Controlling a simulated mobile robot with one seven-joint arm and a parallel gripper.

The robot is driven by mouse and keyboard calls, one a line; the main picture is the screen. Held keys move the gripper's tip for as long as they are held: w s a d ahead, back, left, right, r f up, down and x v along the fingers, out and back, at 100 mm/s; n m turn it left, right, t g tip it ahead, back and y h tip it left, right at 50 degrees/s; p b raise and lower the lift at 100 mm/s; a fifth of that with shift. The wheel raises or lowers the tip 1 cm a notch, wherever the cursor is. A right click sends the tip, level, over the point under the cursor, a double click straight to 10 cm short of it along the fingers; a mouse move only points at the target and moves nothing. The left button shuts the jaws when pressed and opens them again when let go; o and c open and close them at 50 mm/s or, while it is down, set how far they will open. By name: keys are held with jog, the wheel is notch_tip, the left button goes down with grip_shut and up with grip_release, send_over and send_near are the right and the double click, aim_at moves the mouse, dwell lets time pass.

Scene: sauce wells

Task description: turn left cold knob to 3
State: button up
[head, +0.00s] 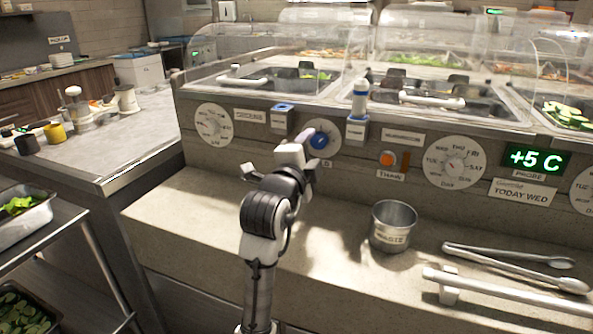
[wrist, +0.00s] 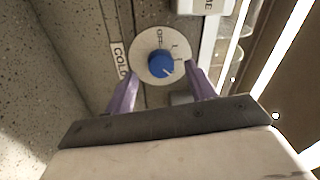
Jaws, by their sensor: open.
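The left cold knob (head: 319,141) is a round blue knob on a white dial, set in the front panel of the counter. It also shows in the wrist view (wrist: 160,64), with "OFF" and tick marks on the dial and "COLD" on a label beside it. A pale pointer line on the knob points to the lower right in that view, away from "OFF". The dial numbers are too small to read. My gripper (head: 306,146) is at the panel just left of the knob. In the wrist view its purple fingers (wrist: 163,88) are open, one toward each side of the knob, with nothing held.
Left of the knob is a white dial (head: 214,125); right are an orange thaw button (head: 388,158) and a day dial (head: 454,162). A blue-topped dispenser (head: 359,110) stands close by. A metal waste cup (head: 393,226) and tongs (head: 515,267) rest on the ledge below.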

jog(key=v, duration=1)
jog(key=shift+s+b, duration=0.4)
jog(key=shift+a, duration=0.15)
